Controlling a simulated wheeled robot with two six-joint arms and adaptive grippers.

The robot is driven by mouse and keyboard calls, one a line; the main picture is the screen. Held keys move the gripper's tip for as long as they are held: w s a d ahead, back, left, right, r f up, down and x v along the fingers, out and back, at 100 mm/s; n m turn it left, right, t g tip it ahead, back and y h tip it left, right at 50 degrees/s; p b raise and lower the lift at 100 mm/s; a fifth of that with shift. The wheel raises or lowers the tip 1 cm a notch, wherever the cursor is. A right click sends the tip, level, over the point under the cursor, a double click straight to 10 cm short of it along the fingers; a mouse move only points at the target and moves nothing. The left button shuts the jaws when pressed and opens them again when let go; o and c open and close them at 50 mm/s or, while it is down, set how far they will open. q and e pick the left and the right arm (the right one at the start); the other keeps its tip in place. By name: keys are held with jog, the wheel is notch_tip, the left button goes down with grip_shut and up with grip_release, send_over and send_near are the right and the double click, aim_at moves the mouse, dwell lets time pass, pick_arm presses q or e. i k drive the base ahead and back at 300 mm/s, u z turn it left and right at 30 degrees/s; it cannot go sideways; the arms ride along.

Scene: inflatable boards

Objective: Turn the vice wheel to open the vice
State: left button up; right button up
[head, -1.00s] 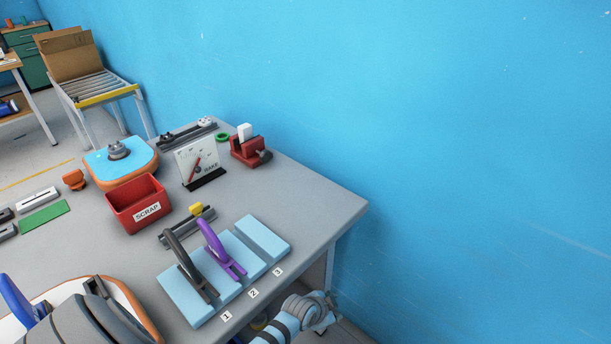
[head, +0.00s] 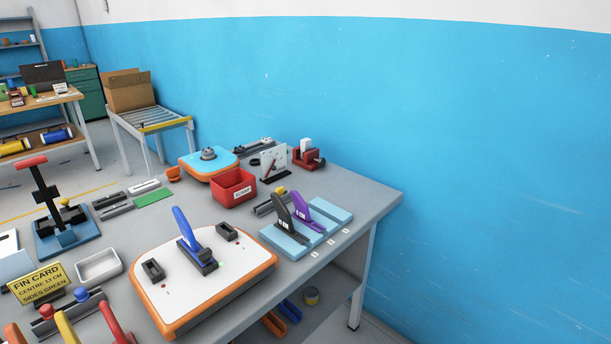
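A small red vice (head: 309,160) stands near the back edge of the grey workbench, close to the blue wall. A white block (head: 305,145) stands upright at its top; whether the jaws grip it is too small to tell. A dark round part on the vice's right front side looks like its wheel (head: 319,161). Neither of my grippers shows in the head view.
A dial gauge board (head: 274,162) and a red SCRAP bin (head: 233,187) stand left of the vice. In front are light blue slots with black and purple fins (head: 304,218). A white board with a blue fin (head: 200,285) lies nearer. The bench's right corner (head: 385,195) is clear.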

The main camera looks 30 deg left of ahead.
aim_at(322, 162)
jog(key=z, duration=0.8)
jog(key=i, duration=1.25)
jog(key=u, duration=0.25)
